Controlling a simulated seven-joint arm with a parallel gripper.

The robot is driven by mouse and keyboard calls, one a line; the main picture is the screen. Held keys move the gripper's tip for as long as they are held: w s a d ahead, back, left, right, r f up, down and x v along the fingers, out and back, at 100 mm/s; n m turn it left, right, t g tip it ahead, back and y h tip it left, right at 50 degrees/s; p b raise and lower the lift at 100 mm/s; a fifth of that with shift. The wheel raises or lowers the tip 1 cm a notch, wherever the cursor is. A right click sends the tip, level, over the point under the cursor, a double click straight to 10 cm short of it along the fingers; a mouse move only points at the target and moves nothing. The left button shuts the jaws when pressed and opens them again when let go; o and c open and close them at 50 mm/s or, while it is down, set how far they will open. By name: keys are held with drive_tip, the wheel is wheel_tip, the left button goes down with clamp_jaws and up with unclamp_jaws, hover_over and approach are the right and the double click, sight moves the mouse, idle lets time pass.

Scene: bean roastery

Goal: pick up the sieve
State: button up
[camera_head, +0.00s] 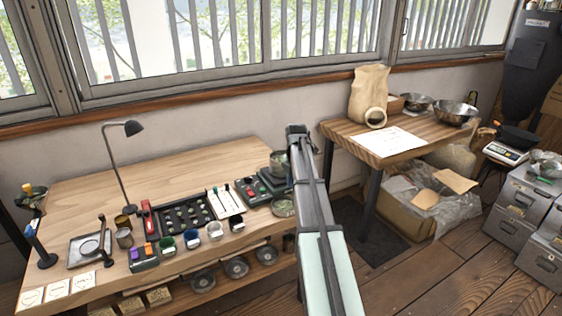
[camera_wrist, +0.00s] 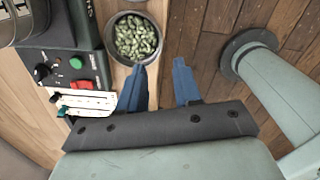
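No thing in view is clearly a mesh sieve. The likeliest match is a round, metal-rimmed dish of green beans (camera_wrist: 109,37) at the top of the wrist view, beside a dark machine. It seems to be the round dish (camera_head: 283,215) at the right end of the long bench in the head view, partly hidden by my arm. Its bottom is covered by the beans. My gripper (camera_wrist: 159,66) is open, with nothing between its blue fingers. The left fingertip appears close to the dish's lower rim; I cannot tell whether they touch. The head view does not show my fingers clearly.
The dark machine (camera_wrist: 75,68) with red and green buttons stands left of the dish. Cups, a tray (camera_head: 188,215) and a lamp (camera_head: 133,128) occupy the long bench. A second table (camera_head: 440,130) holds metal bowls (camera_head: 456,112) and a sack (camera_head: 369,92).

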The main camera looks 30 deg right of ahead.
drive_tip(key=shift+o, duration=0.2)
wheel_tip(320, 180, up, 13)
drive_tip(key=m+t, duration=0.1)
drive_tip(key=m, duration=1.8)
hover_over(273, 161)
drive_tip(key=s, duration=0.1)
drive_tip(key=f, duration=0.4)
drive_tip(key=w+f, duration=0.1)
drive_tip(key=f, duration=0.8)
drive_tip(key=shift+w+d+f, duration=0.15)
drive_tip(key=shift+w+f, duration=0.1)
clamp_jaws()
